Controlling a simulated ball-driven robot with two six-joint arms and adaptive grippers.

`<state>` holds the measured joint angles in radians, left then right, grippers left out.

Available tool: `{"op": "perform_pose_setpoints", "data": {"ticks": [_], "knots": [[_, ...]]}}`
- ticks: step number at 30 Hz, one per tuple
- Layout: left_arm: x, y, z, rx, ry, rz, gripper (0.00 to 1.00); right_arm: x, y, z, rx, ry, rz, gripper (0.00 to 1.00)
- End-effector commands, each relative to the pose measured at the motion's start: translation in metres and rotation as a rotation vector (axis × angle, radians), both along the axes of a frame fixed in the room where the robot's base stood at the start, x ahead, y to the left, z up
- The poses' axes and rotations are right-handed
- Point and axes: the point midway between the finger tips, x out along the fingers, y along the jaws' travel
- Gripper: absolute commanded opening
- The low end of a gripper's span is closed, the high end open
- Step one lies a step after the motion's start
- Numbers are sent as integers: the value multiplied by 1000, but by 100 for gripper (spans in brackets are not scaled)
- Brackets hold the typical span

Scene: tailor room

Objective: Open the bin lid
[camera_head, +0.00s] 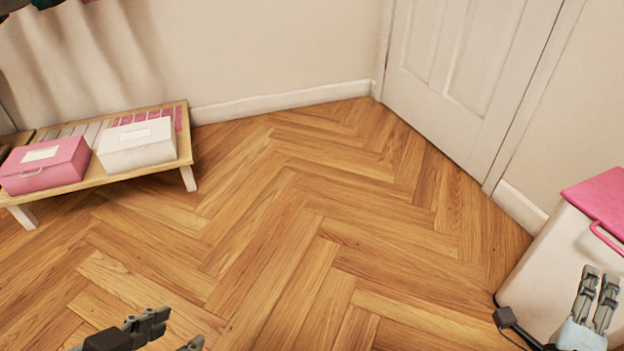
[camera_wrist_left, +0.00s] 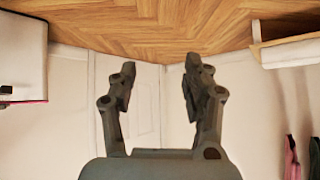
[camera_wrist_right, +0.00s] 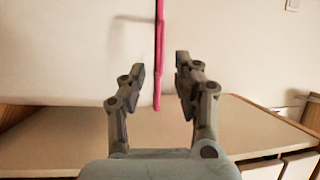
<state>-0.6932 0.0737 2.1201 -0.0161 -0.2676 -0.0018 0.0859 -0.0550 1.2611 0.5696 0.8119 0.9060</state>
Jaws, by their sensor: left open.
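The bin (camera_head: 555,265) stands at the right edge of the head view, a white box with a flat pink lid (camera_head: 603,197). The lid lies shut on top and has a pink handle (camera_head: 606,239) on its front. My right gripper (camera_head: 597,285) is open and empty in front of the bin, below the handle in the picture. In the right wrist view, a pink strip (camera_wrist_right: 159,50) shows beyond the gap between the fingers, beside the white bin body (camera_wrist_right: 70,50). My left gripper (camera_head: 174,332) is open and empty at the bottom left, over the floor, far from the bin.
A dark pedal (camera_head: 504,317) sticks out at the bin's foot. A low wooden bench (camera_head: 187,150) with a pink box (camera_head: 45,170) and a white box (camera_head: 137,150) stands at the left. A white door (camera_head: 460,60) is behind. The wooden floor between is clear.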

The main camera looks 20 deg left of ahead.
Motion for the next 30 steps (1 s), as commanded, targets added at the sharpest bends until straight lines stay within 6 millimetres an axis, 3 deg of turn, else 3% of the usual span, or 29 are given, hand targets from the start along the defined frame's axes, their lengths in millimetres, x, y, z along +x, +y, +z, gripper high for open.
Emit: {"op": "perform_pose_setpoints", "data": {"ticks": [1,7,14,26,30], "knots": [[-1,-1,-5,-1,-1,-2,49,-1,-2,-9,18,-21,-13,32],[5,-2,5,-3,-22,-3,49,2,-5,0,44,-69,-30,32],[4,-2,4,-4,-33,-3,49,8,-8,2,41,-68,-29,32],[-11,-7,-4,-13,-239,-24,49,78,-43,11,40,-65,-28,32],[14,-9,19,-12,-338,-34,49,87,-48,14,40,-64,-29,32]]}}
